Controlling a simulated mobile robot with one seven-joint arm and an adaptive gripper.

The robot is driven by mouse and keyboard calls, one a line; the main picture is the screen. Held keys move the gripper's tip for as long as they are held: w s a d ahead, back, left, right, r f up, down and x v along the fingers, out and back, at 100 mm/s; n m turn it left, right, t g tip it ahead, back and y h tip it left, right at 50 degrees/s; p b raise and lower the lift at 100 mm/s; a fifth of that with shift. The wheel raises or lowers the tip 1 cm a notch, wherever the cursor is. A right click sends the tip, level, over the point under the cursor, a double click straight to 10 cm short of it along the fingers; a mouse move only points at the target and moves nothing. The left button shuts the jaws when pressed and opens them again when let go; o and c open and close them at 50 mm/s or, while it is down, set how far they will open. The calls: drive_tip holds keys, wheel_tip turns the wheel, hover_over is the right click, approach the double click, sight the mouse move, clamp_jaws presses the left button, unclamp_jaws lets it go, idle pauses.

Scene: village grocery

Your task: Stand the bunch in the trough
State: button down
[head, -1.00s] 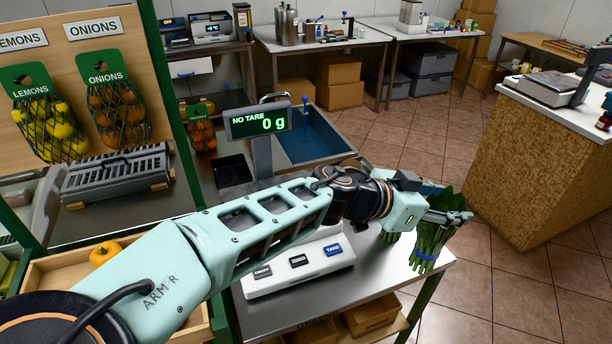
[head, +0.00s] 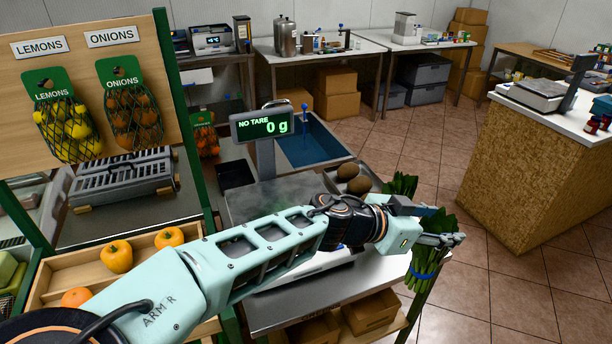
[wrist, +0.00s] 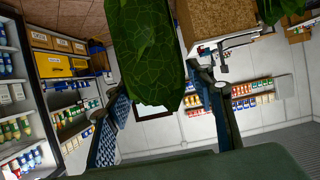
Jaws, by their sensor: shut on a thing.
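My gripper (head: 448,240) is shut on a leafy green bunch (head: 432,258) with a blue band, at the table's right end. The bunch is close to upright, leaves up and stems down, with its stems hanging beside the table edge. In the wrist view a large green leaf (wrist: 146,55) hangs between the two fingers (wrist: 168,125) and hides much of the middle. A second green bunch (head: 402,186) shows just behind my wrist, its lower part hidden.
The scale display (head: 262,124) reads 0 g and stands between my arm and the trough. A wood-sided counter (head: 535,165) stands right. Tiled floor (head: 510,285) is free between.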

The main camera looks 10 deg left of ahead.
sight(420, 269)
drive_tip(key=shift+n+t, duration=0.4)
drive_tip(key=f, duration=0.5)
drive_tip(key=w+f, duration=0.1)
drive_tip(key=f, duration=1)
drive_tip(key=shift+w+d+f, duration=0.15)
drive_tip(key=shift+w+f, duration=0.1)
drive_tip(key=shift+r, duration=0.1)
